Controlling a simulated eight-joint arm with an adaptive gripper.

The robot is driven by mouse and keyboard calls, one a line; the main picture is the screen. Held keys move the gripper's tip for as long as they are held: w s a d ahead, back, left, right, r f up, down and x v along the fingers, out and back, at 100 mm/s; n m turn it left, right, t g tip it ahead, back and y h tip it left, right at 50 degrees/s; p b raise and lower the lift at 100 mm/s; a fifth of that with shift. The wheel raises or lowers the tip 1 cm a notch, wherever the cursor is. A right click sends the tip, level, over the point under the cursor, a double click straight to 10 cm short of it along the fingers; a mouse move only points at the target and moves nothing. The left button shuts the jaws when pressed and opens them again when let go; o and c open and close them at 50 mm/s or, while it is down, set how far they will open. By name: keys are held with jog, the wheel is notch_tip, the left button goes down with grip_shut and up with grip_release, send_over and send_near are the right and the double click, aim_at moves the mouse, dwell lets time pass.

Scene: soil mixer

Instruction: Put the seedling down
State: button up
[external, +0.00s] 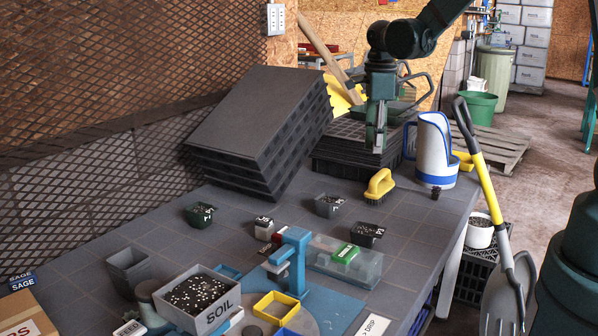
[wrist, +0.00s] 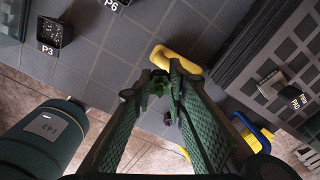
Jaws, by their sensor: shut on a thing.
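My gripper (external: 376,148) hangs over the right back part of the table, in front of the black trays. In the wrist view my gripper (wrist: 168,85) has its fingers closed together on the seedling (wrist: 157,88), of which only small green leaves show at the tips. Its root end is hidden by the fingers. The seedling cannot be made out in the external view. Small soil-filled pots stand on the table: a green one (external: 200,215), a grey one (external: 328,206) and a dark one (external: 367,235). The wrist view shows pots labelled P3 (wrist: 53,33) and P6 (wrist: 112,4).
A yellow brush (external: 379,186) and a white-and-blue jug (external: 433,150) stand near my gripper. Stacked black trays (external: 330,160) are behind, with a leaning tray stack (external: 255,120) left. A soil box (external: 222,318) and blue stand (external: 297,262) are in front. Tabletop between pots is clear.

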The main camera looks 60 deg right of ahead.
jog(key=m, duration=0.2)
send_over(403, 203)
jog(key=shift+a+f, duration=0.1)
jog(key=shift+f, duration=2.7)
jog(key=shift+f, duration=0.1)
jog(key=shift+f+b, duration=0.85)
jog(key=shift+f, duration=2.2)
jog(key=shift+f+b, duration=0.4)
jog(key=shift+f, duration=1.5)
jog(key=shift+f, duration=0.1)
